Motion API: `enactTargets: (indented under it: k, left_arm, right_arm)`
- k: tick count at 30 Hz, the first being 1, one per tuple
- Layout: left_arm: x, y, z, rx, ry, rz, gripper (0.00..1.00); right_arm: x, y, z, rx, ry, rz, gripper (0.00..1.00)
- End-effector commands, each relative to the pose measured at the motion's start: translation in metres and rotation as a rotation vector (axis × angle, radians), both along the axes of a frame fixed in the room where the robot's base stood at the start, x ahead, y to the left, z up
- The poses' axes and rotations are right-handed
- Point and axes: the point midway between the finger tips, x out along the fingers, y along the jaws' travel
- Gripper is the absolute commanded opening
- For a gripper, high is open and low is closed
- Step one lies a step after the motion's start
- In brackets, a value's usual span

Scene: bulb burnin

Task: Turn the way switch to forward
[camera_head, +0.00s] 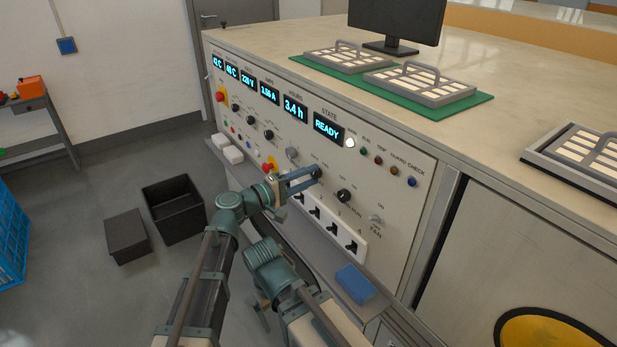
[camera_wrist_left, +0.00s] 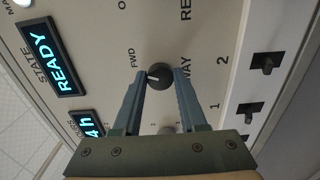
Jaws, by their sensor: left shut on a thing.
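The way switch is a round black knob on the pale panel, with the labels WAY and FWD around it; in the left wrist view the knob (camera_wrist_left: 160,76) sits between the fingertips. A small light mark shows on its face, toward the picture's left, on the side where FWD is printed; its exact angle is hard to read. My left gripper (camera_wrist_left: 160,82) is shut on the knob. In the head view the gripper (camera_head: 316,174) reaches the panel from the left, and its fingers partly cover the knob.
Another black knob (camera_head: 344,196) is just right of the gripper. Below is a white strip of black switches (camera_head: 326,222). The state display (camera_head: 328,127) reads READY, with a lit white lamp (camera_head: 350,143) beside it. A blue block (camera_head: 355,284) lies on the ledge below.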

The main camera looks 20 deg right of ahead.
Motion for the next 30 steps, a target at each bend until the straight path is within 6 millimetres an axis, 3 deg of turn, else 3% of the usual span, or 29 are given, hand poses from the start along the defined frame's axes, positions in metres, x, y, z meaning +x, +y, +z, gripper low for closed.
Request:
enactTargets:
  k: [10, 27, 28, 30]
  left_arm:
    - [-0.0007, 0.0000, -0.0010, 0.048, -0.127, -0.001, 0.00]
    - [-0.0008, 0.0000, -0.0012, 0.059, -0.153, -0.001, 0.00]
    - [-0.0008, 0.0000, -0.0012, 0.059, -0.153, -0.002, 0.45]
    - [-0.0008, 0.0000, -0.0011, 0.058, -0.153, -0.001, 0.58]
  right_arm:
    - [0.0000, 0.0000, -0.0005, 0.000, 0.000, 0.000, 1.00]
    - [0.0000, 0.0000, -0.0006, 0.000, 0.000, 0.000, 1.00]
    - [0.0000, 0.0000, -0.0006, 0.000, 0.000, 0.000, 1.00]
    - [0.0000, 0.0000, -0.0006, 0.000, 0.000, 0.000, 1.00]
